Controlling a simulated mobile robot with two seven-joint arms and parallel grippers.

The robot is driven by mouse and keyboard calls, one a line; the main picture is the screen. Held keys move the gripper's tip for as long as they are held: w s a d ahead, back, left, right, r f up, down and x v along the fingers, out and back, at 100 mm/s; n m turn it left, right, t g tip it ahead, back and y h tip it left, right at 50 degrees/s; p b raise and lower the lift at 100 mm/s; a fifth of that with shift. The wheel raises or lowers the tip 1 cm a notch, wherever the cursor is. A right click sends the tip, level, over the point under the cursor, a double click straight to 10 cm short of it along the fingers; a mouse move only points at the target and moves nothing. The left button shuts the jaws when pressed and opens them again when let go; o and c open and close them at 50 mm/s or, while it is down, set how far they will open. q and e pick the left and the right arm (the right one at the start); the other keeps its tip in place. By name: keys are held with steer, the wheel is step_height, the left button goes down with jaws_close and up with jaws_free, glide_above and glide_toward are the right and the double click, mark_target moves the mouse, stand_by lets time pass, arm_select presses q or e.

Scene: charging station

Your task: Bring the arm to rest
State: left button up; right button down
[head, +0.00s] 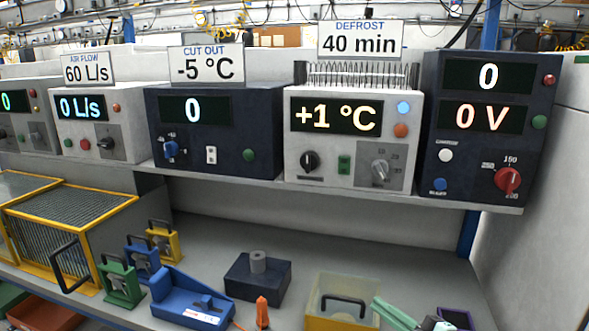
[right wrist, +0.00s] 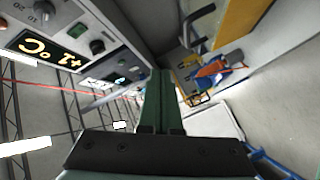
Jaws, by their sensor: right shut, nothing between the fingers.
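My right gripper (head: 380,305) shows at the bottom right of the head view, with pale green fingers pointing up and left. It is over the workbench (head: 420,268), at the right edge of a clear-walled box with a yellow front (head: 318,322). In the right wrist view the green fingers (right wrist: 161,100) are together with nothing between them. I cannot tell whether the gripper touches the box. Most of the right arm is out of the picture. My left gripper is not in view.
A shelf (head: 460,199) above the bench carries several instruments, among them the +1 °C unit (head: 300,140) and the 0 V unit (head: 490,150). A dark block (head: 245,285), a blue device (head: 185,305), an orange-tipped item (head: 262,312) and a yellow-framed cage (head: 110,225) stand on the bench.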

steer(key=s+f+m+g+h, duration=0.2)
steer(key=s+f+m, duration=0.6)
steer(key=s+f, duration=0.4)
steer(key=s+f+m+g+h, duration=0.3)
steer(key=s+f+m, duration=0.5)
steer(key=s+f, duration=0.4)
step_height(320, 180, down, 6)
steer(key=shift+r+h+p, duration=0.25)
steer(key=shift+h+p, duration=0.15)
steer(key=shift+h, duration=0.5)
